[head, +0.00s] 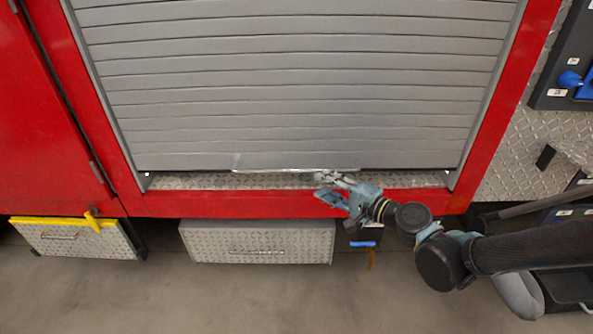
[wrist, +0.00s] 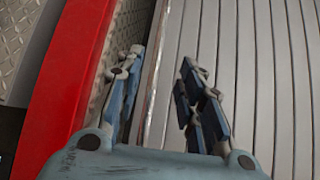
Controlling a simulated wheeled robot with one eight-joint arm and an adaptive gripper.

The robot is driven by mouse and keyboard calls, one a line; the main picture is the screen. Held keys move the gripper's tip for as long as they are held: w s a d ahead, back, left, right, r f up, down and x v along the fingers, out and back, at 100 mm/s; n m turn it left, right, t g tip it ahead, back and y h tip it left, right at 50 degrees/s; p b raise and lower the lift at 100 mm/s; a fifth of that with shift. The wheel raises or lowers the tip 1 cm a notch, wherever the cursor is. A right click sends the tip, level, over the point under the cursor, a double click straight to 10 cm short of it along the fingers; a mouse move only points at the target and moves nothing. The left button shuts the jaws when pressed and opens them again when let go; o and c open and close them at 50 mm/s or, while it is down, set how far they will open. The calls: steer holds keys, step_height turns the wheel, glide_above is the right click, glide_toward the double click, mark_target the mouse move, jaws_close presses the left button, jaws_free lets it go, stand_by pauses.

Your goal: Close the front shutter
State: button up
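The front shutter (head: 290,90) is a grey slatted roller door in a red frame. It is lowered almost fully, with a narrow gap above the diamond-plate sill (head: 220,181). A bright handle bar (head: 270,170) runs along its bottom edge. My gripper (head: 325,185) is at the bottom edge, right of the middle. In the wrist view my gripper (wrist: 160,65) has its two fingers apart, with the shutter's bottom edge (wrist: 157,85) between them. The slats (wrist: 260,60) fill the right of that view. Whether a finger touches the edge I cannot tell.
Below the red frame are a diamond-plate box (head: 258,242) and, at left, another with a yellow top (head: 75,240). A red door (head: 45,130) is at left. Dark equipment with blue parts (head: 570,80) is at right. The floor (head: 200,300) in front is clear.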

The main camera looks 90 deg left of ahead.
mark_target(294, 171)
steer(key=x, duration=1.3)
steer(key=shift+a, duration=0.15)
steer(key=shift+f, duration=0.1)
jaws_close()
